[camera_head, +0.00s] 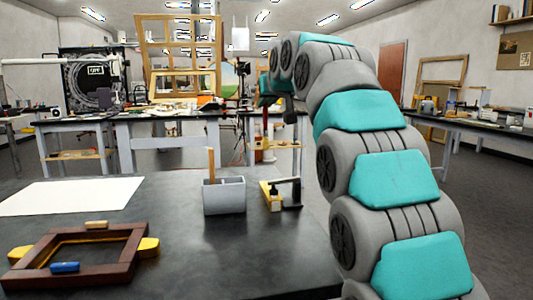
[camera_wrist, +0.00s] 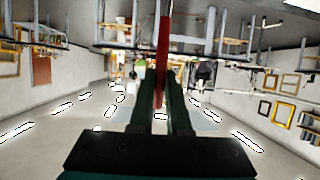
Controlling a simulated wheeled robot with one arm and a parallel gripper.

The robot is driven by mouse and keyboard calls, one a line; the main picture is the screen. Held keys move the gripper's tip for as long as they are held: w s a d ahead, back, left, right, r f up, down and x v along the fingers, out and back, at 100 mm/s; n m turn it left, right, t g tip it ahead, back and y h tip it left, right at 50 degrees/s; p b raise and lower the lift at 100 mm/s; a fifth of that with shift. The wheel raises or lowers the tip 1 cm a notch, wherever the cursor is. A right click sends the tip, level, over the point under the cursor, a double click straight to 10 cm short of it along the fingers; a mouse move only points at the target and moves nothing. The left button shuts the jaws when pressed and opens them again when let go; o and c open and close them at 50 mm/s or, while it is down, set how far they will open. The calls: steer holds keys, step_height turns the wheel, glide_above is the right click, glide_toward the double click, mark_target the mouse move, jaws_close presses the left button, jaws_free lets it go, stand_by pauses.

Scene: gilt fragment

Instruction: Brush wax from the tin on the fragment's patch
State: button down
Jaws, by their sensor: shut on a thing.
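A dark red-brown frame with a gilt inner edge (camera_head: 137,237), perhaps the fragment, lies at the front left of the dark table. A blue block (camera_head: 65,267) and a tan block (camera_head: 96,224) rest on it, and yellow pieces stick out at its sides. I cannot make out a patch. My gripper (camera_wrist: 161,108) is shut on a thin red stick (camera_wrist: 163,45), perhaps a brush handle; its other end is not clear. I cannot identify a wax tin.
A grey box (camera_head: 224,197) with a wooden stick (camera_head: 211,163) stands mid-table. A small yellow-and-black item (camera_head: 271,197) is right of it. A white sheet (camera_head: 75,195) lies at the left. The table (camera_head: 215,255) is bare in front of the box. Cluttered benches stand behind.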

mark_target(266, 137)
steer(key=shift+f, duration=0.1)
steer(key=shift+f+b, duration=2.7)
steer(key=shift+f, duration=0.65)
steer(key=shift+f+b, duration=0.7)
steer(key=shift+f, duration=0.4)
